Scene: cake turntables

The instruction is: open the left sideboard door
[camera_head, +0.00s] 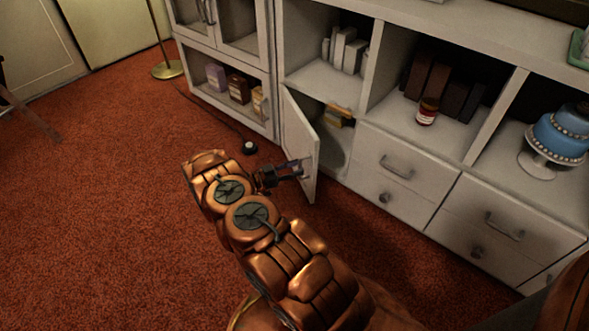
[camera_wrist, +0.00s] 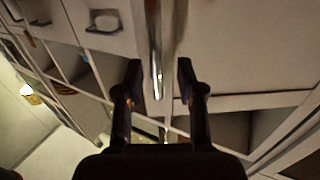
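The left sideboard door (camera_head: 300,150) is white and stands partly open, swung out from its left edge. Its compartment shows beside it, with yellowish items (camera_head: 341,114) inside. My gripper (camera_head: 293,168) is at the outer face of the door near its free edge. In the wrist view, a shiny metal bar handle (camera_wrist: 154,45) runs between the two fingers of my gripper (camera_wrist: 159,80). The fingers are apart, with a visible gap on each side of the handle. In the head view the handle is mostly hidden by my gripper.
The white sideboard has drawers (camera_head: 420,180) right of the opening. Above are shelves with books (camera_head: 440,82), a red jar (camera_head: 427,111) and a blue cake (camera_head: 562,133). A white cabinet (camera_head: 224,50) stands left of the door.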

